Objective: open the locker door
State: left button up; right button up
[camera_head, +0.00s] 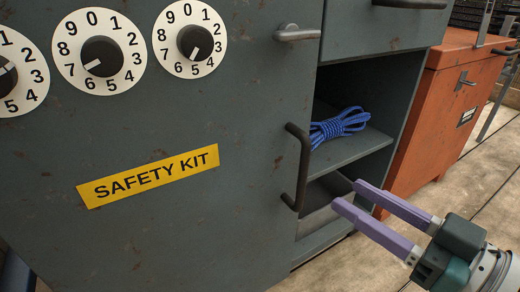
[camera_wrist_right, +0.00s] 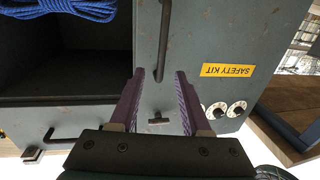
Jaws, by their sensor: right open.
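The grey locker door (camera_head: 240,110) fills the left of the head view and looks shut. It bears a yellow SAFETY KIT label (camera_head: 148,175) and number dials (camera_head: 100,56). A dark vertical bar handle (camera_head: 297,168) is near its right edge, with a small latch handle (camera_head: 297,33) above. My right gripper (camera_head: 354,196) is open and empty, right of the bar handle and apart from it in the head view. In the right wrist view, the bar handle (camera_wrist_right: 164,40) lines up with the gap between the fingers (camera_wrist_right: 160,76), and the latch handle (camera_wrist_right: 159,120) shows too. My left gripper is out of view.
Right of the door is an open shelf compartment with a coiled blue rope (camera_head: 338,125) on its shelf (camera_head: 345,150). An orange cabinet (camera_head: 425,120) stands further right. The tiled floor (camera_head: 470,190) in front of it is clear.

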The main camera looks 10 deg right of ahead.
aim_at(306, 176)
jog(key=b+x, duration=0.1)
jog(key=x, duration=0.2)
jog(key=b+x, duration=0.1)
jog(key=x, duration=0.2)
jog(key=f+b+x, duration=0.1)
jog(key=b+x, duration=0.1)
jog(key=shift+w+a, duration=0.3)
jog(key=shift+a, duration=0.05)
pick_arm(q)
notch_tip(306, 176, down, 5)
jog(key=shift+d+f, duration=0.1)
pick_arm(e)
jog(key=shift+w+a, duration=0.25)
jog(key=shift+w, duration=0.15)
grip_shut()
dwell(0.4)
